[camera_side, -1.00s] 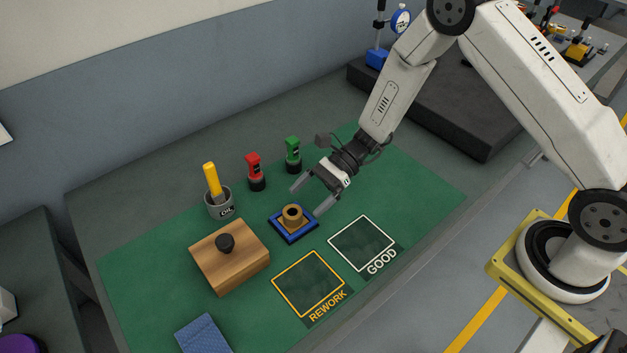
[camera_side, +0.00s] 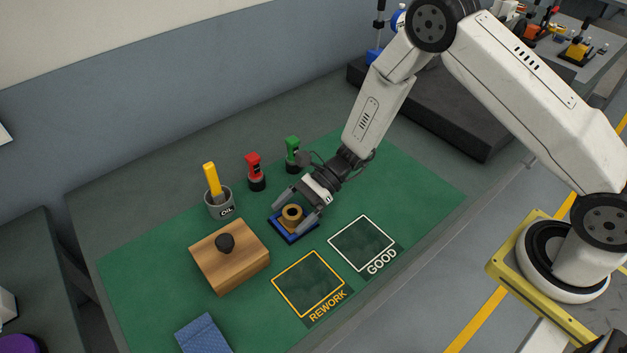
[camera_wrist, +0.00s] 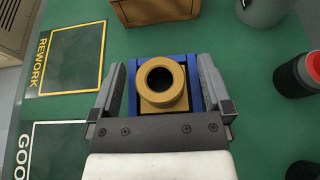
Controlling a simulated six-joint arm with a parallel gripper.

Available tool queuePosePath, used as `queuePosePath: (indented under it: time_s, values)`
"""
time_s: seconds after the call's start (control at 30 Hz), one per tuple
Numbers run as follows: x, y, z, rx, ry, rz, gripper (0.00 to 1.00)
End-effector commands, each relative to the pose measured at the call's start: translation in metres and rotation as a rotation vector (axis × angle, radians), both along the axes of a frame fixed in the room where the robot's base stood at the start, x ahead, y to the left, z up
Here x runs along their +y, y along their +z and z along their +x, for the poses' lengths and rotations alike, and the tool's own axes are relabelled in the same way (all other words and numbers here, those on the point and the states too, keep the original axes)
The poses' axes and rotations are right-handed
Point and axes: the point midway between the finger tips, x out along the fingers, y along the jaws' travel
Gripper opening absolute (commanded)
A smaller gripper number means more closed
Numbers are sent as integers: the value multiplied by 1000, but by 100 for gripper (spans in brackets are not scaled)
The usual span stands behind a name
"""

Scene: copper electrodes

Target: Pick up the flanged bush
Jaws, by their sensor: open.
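The flanged bush (camera_side: 292,213) is a brass-coloured ring with a dark bore and a squarish flange. It sits upright in a blue square holder (camera_side: 283,234) on the green mat. In the wrist view the bush (camera_wrist: 162,84) lies between the two fingers of my gripper (camera_wrist: 163,92), with a gap on each side. My gripper (camera_side: 296,209) is open, its fingers low on either side of the bush. In the wrist view the blue holder (camera_wrist: 132,72) shows around the bush.
A wooden block with a dark knob (camera_side: 235,268) stands left of the holder. An oil pot (camera_side: 219,206), a red gauge (camera_side: 255,172) and a green gauge (camera_side: 292,155) stand behind. The REWORK square (camera_side: 309,283) and GOOD square (camera_side: 361,243) are empty.

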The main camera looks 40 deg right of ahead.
Motion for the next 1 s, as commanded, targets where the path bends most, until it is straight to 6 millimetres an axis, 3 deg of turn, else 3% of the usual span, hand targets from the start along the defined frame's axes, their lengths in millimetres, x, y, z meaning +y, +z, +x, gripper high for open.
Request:
queuePosePath:
  time_s: [0.07, 0.1, 0.4, 1.0]
  values:
    - [0, 0, 0, 0, 0, 0, 100]
    - [0, 0, 0, 0, 0, 0, 94]
    - [0, 0, 0, 0, 0, 0, 0]
    - [0, 10, 1, -2, 0, 2, 0]
